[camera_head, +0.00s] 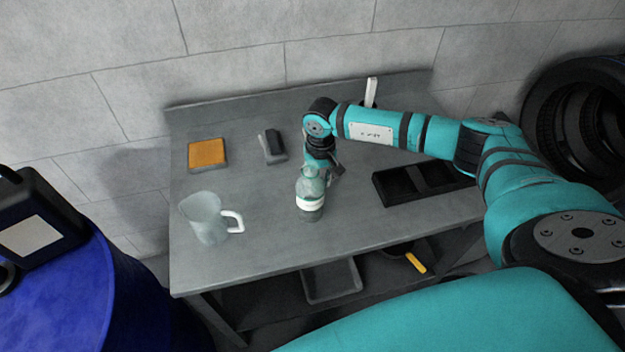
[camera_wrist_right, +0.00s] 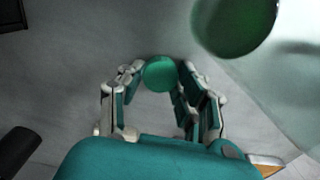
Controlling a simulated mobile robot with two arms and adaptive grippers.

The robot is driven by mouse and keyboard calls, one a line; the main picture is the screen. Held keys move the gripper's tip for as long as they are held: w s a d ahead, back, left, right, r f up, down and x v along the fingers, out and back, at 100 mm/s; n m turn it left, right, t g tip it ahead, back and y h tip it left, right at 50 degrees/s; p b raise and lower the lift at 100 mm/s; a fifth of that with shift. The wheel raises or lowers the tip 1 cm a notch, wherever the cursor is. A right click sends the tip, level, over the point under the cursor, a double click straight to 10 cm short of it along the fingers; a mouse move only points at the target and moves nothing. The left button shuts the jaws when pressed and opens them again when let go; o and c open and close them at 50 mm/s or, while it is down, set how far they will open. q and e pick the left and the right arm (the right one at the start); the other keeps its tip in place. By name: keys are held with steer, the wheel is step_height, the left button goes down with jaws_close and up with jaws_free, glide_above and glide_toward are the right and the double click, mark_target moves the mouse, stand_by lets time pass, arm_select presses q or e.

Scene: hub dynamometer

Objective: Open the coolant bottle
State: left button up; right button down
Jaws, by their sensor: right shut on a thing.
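The coolant bottle (camera_head: 310,200) stands upright on the grey workbench (camera_head: 260,250), pale and translucent with a white label band. No cap shows on its neck in the head view. My right gripper (camera_head: 333,168) is just behind and to the right of the bottle's neck. In the wrist view my right gripper (camera_wrist_right: 160,82) is shut on a round green cap (camera_wrist_right: 160,73), with bare bench showing around it. A large dark green disc (camera_wrist_right: 235,22) lies beside it at upper right; I cannot tell whether it is the bottle's inside. My left gripper is not in view.
A clear jug (camera_head: 207,220) stands left of the bottle. An orange pad (camera_head: 207,154), a dark block (camera_head: 275,143) and a black divided tray (camera_head: 385,188) lie on the bench. A blue drum (camera_head: 75,290) stands at left. The bench front is clear.

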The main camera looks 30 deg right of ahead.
steer(key=c, duration=0.9)
jaws_free()
steer(key=shift+f, duration=0.1)
